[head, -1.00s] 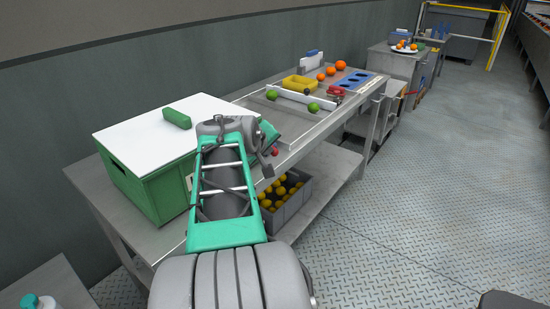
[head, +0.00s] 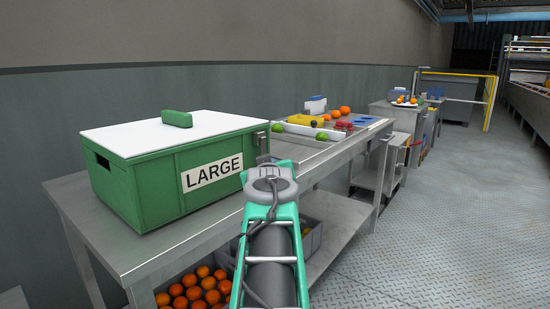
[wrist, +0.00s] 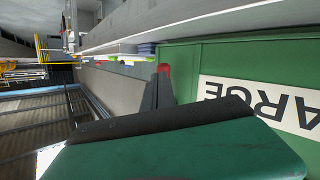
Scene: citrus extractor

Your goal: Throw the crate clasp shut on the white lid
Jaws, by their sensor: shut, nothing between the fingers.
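The green crate (head: 135,190) stands on the near end of the steel table, with a LARGE label on its front. The white lid (head: 135,137) lies on top, with a green handle (head: 177,119). A small grey clasp (head: 261,139) shows at the crate's right upper edge; I cannot tell how its lever stands. My gripper is mostly hidden behind my arm in the head view, just right of the crate. In the wrist view, its fingers (wrist: 158,93) are shut and empty beside the green crate wall (wrist: 215,57). Any contact is unclear.
Farther along the steel table (head: 185,237) are a yellow tray (head: 305,120), green and orange fruit and a red item (head: 343,126). A crate of oranges (head: 195,290) sits below. The floor (head: 440,200) to the right is clear.

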